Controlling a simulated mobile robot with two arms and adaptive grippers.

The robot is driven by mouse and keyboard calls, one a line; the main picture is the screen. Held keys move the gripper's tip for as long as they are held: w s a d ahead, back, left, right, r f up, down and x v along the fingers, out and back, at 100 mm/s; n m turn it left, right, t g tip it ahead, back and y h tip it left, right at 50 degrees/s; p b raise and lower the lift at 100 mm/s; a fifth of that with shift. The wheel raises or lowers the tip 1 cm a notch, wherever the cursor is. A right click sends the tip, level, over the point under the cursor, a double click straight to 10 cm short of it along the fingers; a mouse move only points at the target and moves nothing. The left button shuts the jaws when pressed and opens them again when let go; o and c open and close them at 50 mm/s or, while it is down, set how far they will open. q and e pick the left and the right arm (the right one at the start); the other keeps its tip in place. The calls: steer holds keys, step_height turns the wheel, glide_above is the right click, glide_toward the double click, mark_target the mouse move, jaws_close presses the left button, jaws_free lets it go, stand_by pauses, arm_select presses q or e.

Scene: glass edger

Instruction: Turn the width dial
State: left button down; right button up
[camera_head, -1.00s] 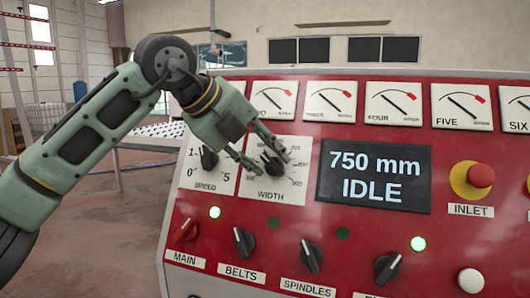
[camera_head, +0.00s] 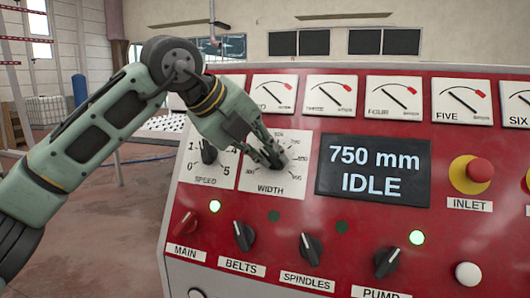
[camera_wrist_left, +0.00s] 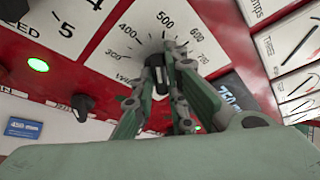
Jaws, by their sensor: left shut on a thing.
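The width dial is a dark knob on a white scale plate (camera_head: 250,183) labelled WIDTH, on the red control panel. In the head view my left gripper (camera_head: 272,160) reaches it from the upper left and its fingers mostly hide the knob. In the left wrist view the dark knob (camera_wrist_left: 158,68) sits between the fingers of my left gripper (camera_wrist_left: 160,80), below the numbers 400 to 600. The fingers are closed on the knob. The display (camera_head: 373,172) beside it reads 750 mm and IDLE. My right gripper is in neither view.
The speed dial (camera_head: 208,152) is close on the left. Below are the main (camera_head: 186,223), belts (camera_head: 242,237), spindles (camera_head: 311,250) and pump (camera_head: 387,262) switches. A red inlet button (camera_head: 479,171) on yellow is at the right. Gauges line the top.

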arm_select(q)
steer(key=shift+f+n+b, duration=0.4)
steer(key=shift+f+b, duration=0.05)
steer(key=shift+b, duration=0.75)
steer(key=shift+h, duration=0.4)
steer(key=shift+s+r, duration=0.1)
steer(key=shift+r, duration=0.15)
steer(key=c, duration=1.8)
jaws_free()
steer(key=shift+o, duration=0.2)
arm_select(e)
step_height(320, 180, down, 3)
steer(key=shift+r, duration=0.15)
arm_select(q)
steer(key=shift+d, duration=0.1)
steer(key=shift+r, duration=0.15)
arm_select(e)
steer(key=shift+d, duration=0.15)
arm_select(q)
steer(key=v, duration=1.2)
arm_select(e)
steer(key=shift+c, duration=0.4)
